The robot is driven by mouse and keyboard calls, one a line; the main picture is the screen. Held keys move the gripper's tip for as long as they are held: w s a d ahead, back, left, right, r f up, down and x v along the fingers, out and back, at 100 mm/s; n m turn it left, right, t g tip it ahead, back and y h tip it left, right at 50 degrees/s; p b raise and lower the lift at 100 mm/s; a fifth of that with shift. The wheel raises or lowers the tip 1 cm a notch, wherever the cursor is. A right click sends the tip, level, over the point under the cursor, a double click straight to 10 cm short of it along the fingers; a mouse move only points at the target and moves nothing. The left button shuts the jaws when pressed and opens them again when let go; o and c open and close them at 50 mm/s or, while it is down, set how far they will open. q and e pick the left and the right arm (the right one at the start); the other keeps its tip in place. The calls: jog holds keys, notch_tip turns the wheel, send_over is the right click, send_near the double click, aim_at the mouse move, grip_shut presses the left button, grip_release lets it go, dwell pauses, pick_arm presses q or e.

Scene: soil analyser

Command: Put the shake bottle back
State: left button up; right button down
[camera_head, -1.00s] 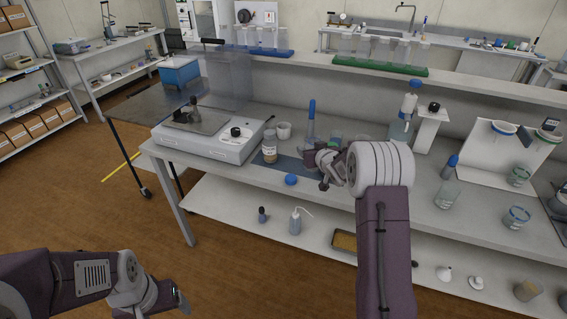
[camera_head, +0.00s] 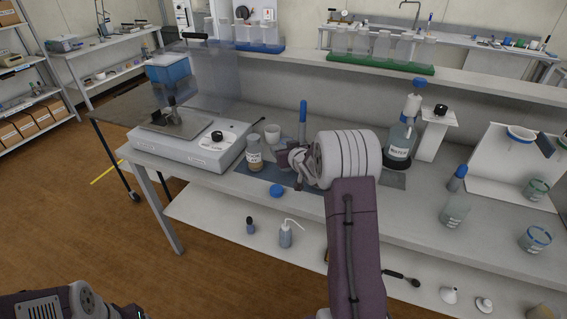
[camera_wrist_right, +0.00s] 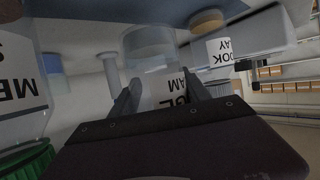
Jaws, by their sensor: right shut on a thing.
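My right gripper (camera_head: 284,158) is low over the bench, and its fingers are closed on a clear container (camera_wrist_right: 168,88) with a white, partly hidden label. I cannot read enough of that label to say whether it is the shake bottle; my arm mostly hides the container in the head view. A small labelled bottle with brown contents (camera_head: 255,157) stands just left of the gripper.
The white analyser (camera_head: 195,150) stands left of the gripper. A white cup (camera_head: 272,134) and a tall blue-topped item (camera_head: 303,120) stand behind. A large labelled bottle (camera_head: 400,140) and a white stand (camera_head: 433,135) are to the right. The lower shelf holds a wash bottle (camera_head: 286,235).

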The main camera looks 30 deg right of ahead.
jog(key=shift+s+a+f, duration=0.1)
jog(key=shift+f, duration=0.1)
notch_tip(320, 180, down, 3)
jog(key=shift+r+b, duration=0.15)
jog(key=shift+b, duration=0.3)
jog(key=shift+f, duration=0.2)
jog(key=c, duration=0.9)
grip_release()
jog(key=shift+f, duration=0.1)
jog(key=shift+c, duration=0.2)
jog(key=o, duration=0.4)
